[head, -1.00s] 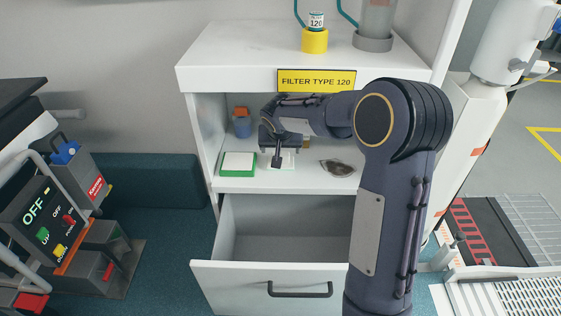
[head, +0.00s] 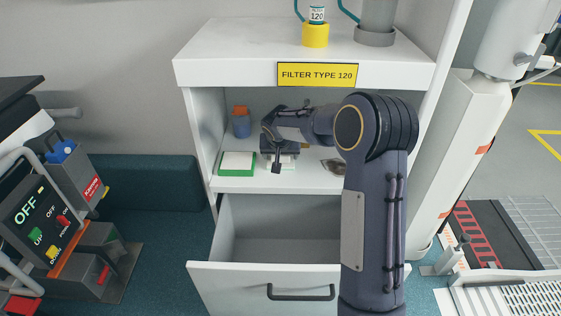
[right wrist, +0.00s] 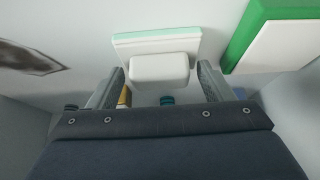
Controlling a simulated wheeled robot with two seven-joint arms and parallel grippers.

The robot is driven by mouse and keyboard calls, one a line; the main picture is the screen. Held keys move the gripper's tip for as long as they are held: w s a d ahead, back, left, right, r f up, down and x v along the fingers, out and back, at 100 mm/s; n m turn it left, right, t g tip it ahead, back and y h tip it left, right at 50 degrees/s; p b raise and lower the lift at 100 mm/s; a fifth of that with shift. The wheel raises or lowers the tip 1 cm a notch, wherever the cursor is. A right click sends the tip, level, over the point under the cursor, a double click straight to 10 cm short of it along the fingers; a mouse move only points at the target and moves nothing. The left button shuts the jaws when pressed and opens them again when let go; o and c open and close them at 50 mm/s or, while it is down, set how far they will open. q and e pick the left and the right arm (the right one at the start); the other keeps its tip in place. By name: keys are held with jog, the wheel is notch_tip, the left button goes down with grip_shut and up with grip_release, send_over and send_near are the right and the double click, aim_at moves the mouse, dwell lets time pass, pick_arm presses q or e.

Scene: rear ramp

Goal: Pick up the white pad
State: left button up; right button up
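The white pad (head: 288,164) lies on the cabinet shelf, partly hidden behind my right gripper (head: 278,164). In the right wrist view the pad (right wrist: 158,42) shows a pale green edge, with a white block (right wrist: 160,70) in front of it. The fingers of my right gripper (right wrist: 161,72) stand on either side of this block, with a narrow gap showing at each side. The gripper looks open, around the block and not pressed on it. My left gripper is not in view.
A green block with a white top (head: 237,162) lies just left of the pad. A blue jar with an orange lid (head: 241,123) stands behind it. A dark crumpled piece (head: 333,166) lies to the right. An open, empty drawer (head: 270,282) juts out below.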

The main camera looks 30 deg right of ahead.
jog(key=c, duration=0.9)
jog(key=shift+c, duration=0.2)
jog(key=shift+r, duration=0.1)
jog(key=shift+r, duration=0.2)
notch_tip(320, 180, up, 3)
jog(key=shift+s+a+r+p, duration=0.1)
jog(key=shift+s+r+p, duration=0.05)
jog(key=shift+p, duration=0.75)
jog(key=s+a+r+p, duration=0.4)
jog(key=s+a+r, duration=0.3)
jog(key=s+r, duration=0.2)
jog(key=s, duration=0.2)
jog(key=shift+s, duration=0.35)
jog(key=shift+a, duration=0.1)
